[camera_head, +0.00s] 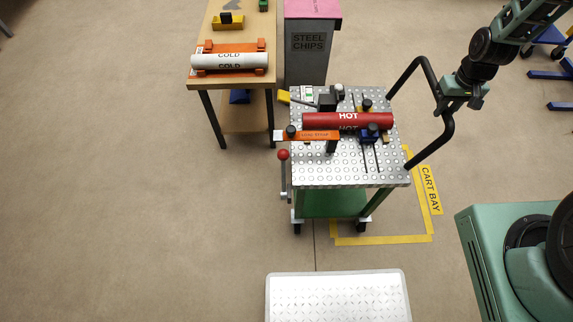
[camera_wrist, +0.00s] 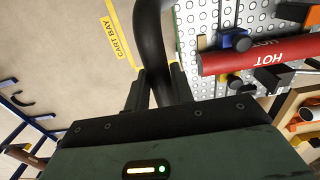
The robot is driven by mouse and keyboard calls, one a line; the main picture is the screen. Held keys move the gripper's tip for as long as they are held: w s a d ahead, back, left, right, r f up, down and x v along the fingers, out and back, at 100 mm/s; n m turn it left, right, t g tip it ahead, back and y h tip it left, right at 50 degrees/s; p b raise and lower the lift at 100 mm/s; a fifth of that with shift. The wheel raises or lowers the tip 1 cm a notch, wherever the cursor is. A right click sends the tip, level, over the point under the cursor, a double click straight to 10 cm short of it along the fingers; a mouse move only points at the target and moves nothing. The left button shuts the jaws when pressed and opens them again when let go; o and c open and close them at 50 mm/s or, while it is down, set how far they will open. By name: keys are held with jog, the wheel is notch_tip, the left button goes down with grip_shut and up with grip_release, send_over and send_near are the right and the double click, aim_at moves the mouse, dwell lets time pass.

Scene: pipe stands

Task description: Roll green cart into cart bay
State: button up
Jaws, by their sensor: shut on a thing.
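The green cart (camera_head: 330,203) has a perforated metal top (camera_head: 315,170) and a black push handle (camera_head: 424,72) at its right side. My gripper (camera_head: 449,108) is shut on the black handle, and the handle bar (camera_wrist: 149,35) also shows between the fingers in the wrist view (camera_wrist: 158,88). A red HOT pipe (camera_head: 350,119) lies on the cart top and also shows in the wrist view (camera_wrist: 255,57). The cart bay is a yellow taped outline (camera_head: 385,240) with a CART BAY label (camera_head: 429,190). The cart stands partly over the outline, which shows along its right and front sides.
A wooden table (camera_head: 232,84) with a white COLD pipe (camera_head: 228,61) stands at the back left. A grey STEEL CHIPS bin (camera_head: 308,60) stands behind the cart. A white platform (camera_head: 338,297) lies in front. A red-knobbed lever (camera_head: 283,156) is at the cart's left. Floor at left is clear.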

jog(key=shift+d, duration=3.1)
jog(key=d, duration=0.7)
jog(key=shift+d, duration=0.4)
jog(key=d, duration=0.8)
